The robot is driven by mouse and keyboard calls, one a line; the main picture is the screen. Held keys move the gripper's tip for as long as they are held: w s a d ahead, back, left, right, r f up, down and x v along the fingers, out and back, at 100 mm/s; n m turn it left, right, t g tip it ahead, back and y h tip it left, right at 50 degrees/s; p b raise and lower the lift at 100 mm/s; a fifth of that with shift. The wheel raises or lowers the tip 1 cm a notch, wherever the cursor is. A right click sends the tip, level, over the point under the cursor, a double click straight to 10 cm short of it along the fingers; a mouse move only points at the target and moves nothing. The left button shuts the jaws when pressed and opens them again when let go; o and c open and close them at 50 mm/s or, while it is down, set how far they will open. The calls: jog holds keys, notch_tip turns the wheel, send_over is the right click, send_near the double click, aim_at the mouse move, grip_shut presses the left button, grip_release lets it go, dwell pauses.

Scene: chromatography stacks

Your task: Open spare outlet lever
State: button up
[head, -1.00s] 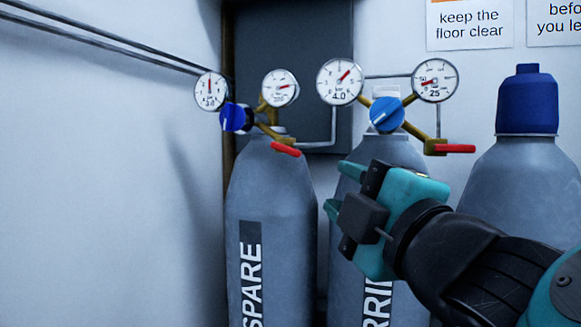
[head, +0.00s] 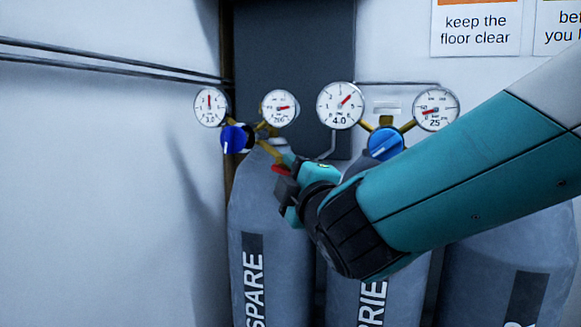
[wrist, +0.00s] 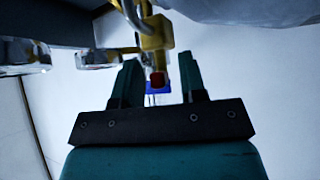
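The spare outlet lever (head: 280,169) is a short red handle on the brass outlet of the regulator on the grey SPARE cylinder (head: 270,215), at left in the head view. My gripper (head: 287,188) is at this lever and hides part of it. In the wrist view, my gripper (wrist: 160,80) is open. The red lever end (wrist: 158,79) shows end-on between the two teal fingers, with a gap on each side; I cannot see contact. The brass outlet body (wrist: 156,35) is above it in the picture.
The SPARE regulator has a blue knob (head: 237,138) and two gauges. A second cylinder (head: 375,295) stands close on the right with its own blue knob (head: 385,143); my arm hides its lever. The wall and pipes (head: 110,62) lie at left.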

grip_shut()
jog(key=r+n+p, duration=0.1)
jog(key=p, duration=0.3)
jog(key=shift+r+g+p, duration=0.15)
jog(key=shift+g+p, duration=0.2)
jog(key=shift+g, duration=0.05)
jog(key=n+g+p, duration=0.1)
jog(key=p, duration=0.3)
jog(key=shift+d+r+h, duration=0.1)
jog(key=shift+r+h, duration=0.05)
jog(key=shift+h, duration=0.15)
jog(key=shift+f+n+g+p, duration=0.25)
jog(key=shift+n+g+p, duration=0.2)
jog(key=shift+p, duration=0.6)
jog(key=shift+f, duration=0.1)
